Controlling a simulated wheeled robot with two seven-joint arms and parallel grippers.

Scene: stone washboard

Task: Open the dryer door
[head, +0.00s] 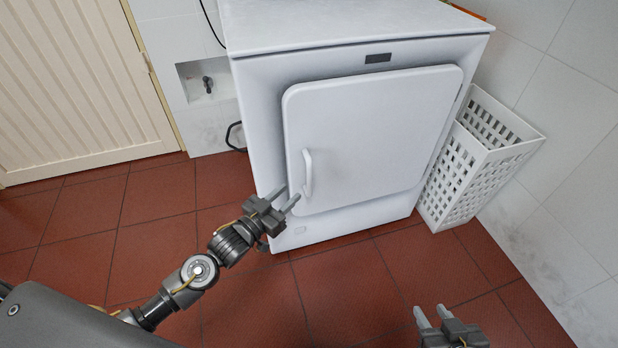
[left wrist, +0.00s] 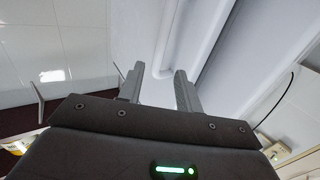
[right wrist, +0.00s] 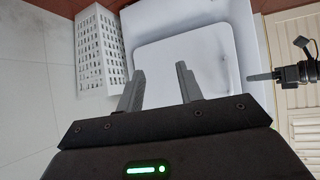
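The white dryer (head: 262,120) stands against the tiled wall. Its square door (head: 380,130) looks shut, with a white vertical handle (head: 307,173) on the door's left edge. My left gripper (head: 288,196) is open, just below and left of the handle's lower end. In the left wrist view the handle (left wrist: 172,50) runs up from between and beyond the open fingers (left wrist: 160,88); I cannot tell whether they touch it. My right gripper (head: 433,318) is open and empty, low at the right, well away from the dryer. The right wrist view shows its spread fingers (right wrist: 158,88) below the door (right wrist: 190,65).
A white lattice basket (head: 475,170) stands close to the dryer's right side. A cream slatted door (head: 75,85) is at the left. A tap sits in a wall recess (head: 207,84) left of the dryer. The red tile floor (head: 340,285) in front is clear.

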